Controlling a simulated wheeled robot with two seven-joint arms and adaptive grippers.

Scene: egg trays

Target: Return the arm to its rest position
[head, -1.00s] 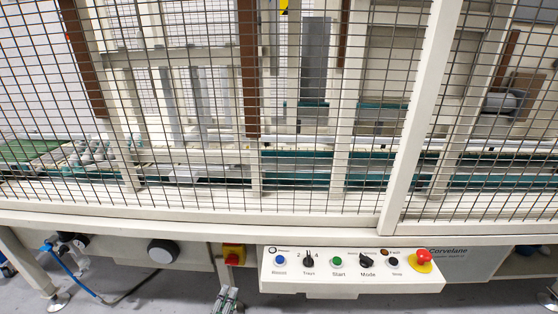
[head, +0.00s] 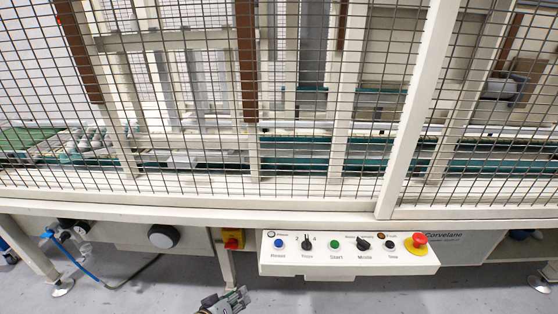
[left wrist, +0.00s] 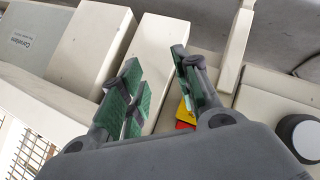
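My left gripper (head: 240,296) shows at the bottom edge of the head view, below and left of the control panel (head: 345,270). It is grey with green finger pads. In the left wrist view the gripper's two fingers (left wrist: 155,70) stand apart with nothing held between them. The red and yellow switch (left wrist: 186,115) shows beyond the fingers, partly hidden by one of them. My right gripper is in neither view.
A wire mesh fence (head: 200,110) closes off the egg tray machine. The panel carries knobs, buttons and a red emergency stop (head: 419,239). The red and yellow switch (head: 233,238) and a round black knob (head: 163,236) sit left of it. Open grey floor lies below.

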